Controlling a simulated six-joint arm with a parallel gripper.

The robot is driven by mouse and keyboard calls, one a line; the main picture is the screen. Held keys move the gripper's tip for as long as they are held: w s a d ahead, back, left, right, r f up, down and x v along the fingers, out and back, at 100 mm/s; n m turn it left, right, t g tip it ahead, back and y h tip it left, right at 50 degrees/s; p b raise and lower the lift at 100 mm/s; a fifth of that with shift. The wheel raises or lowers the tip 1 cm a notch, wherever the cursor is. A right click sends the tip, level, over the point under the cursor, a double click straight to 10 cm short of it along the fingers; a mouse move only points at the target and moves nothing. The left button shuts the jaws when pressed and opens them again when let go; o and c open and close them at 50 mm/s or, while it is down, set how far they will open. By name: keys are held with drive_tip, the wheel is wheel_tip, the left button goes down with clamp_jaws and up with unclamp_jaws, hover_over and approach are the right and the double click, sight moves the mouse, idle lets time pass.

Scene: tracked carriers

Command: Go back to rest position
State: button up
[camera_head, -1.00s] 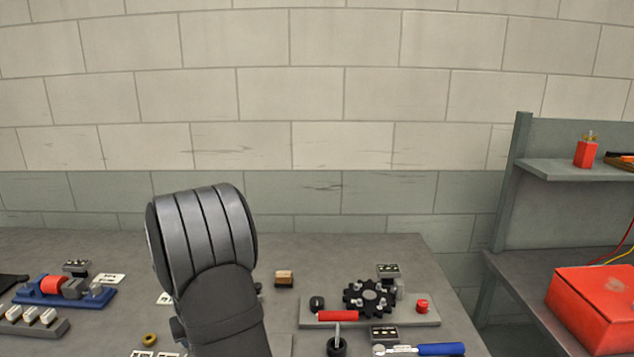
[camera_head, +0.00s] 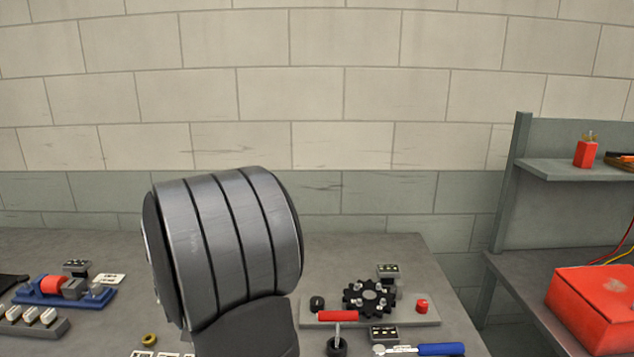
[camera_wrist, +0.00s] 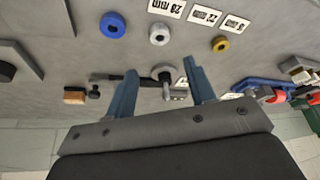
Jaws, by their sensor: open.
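My gripper (camera_wrist: 158,95) shows in the wrist view with its two blue-grey fingers spread apart. It is open, and nothing is held between the fingers. A dark rod-like tool (camera_wrist: 132,78) and a grey round-ended part (camera_wrist: 165,74) lie on the bench beyond and between the fingertips, and the gripper appears to be above them. In the head view my arm fills the lower middle, and the gripper itself is hidden there.
The grey bench (camera_head: 400,250) holds a black gear (camera_head: 368,297) on a plate, a red-handled tool (camera_head: 337,318), a blue-handled tool (camera_head: 440,349) and a blue fixture (camera_head: 62,296). A red box (camera_head: 594,308) stands at right. Blue (camera_wrist: 113,25) and yellow rings (camera_wrist: 221,44) lie on the bench.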

drive_tip(key=x, duration=1.1)
drive_tip(key=shift+w, duration=0.1)
wheel_tip(320, 180, up, 4)
drive_tip(key=shift+f, duration=0.1)
drive_tip(key=d+r, duration=0.7)
drive_tip(key=d, duration=0.4)
drive_tip(key=w+d+f+m+h, duration=0.1)
drive_tip(key=w+d+m, duration=0.1)
drive_tip(key=d, duration=0.4)
drive_tip(key=w+d+f+m+h, duration=0.1)
drive_tip(key=w+d+m, duration=0.1)
drive_tip(key=d+m, duration=0.2)
drive_tip(key=w+d+f+m+h, duration=0.1)
drive_tip(key=w+d+m, duration=0.2)
drive_tip(key=d, duration=0.6)
drive_tip(key=shift+w+d+f+h, duration=0.15)
drive_tip(key=shift+d+f+h, duration=0.15)
drive_tip(key=shift+f, duration=0.1)
drive_tip(key=shift+w+a+r, duration=0.35)
drive_tip(key=shift+w+a, duration=0.1)
drive_tip(key=shift+w, duration=0.1)
drive_tip(key=shift+w+a+r, duration=0.3)
drive_tip(key=shift+w+a, duration=0.1)
drive_tip(key=shift+w, duration=0.15)
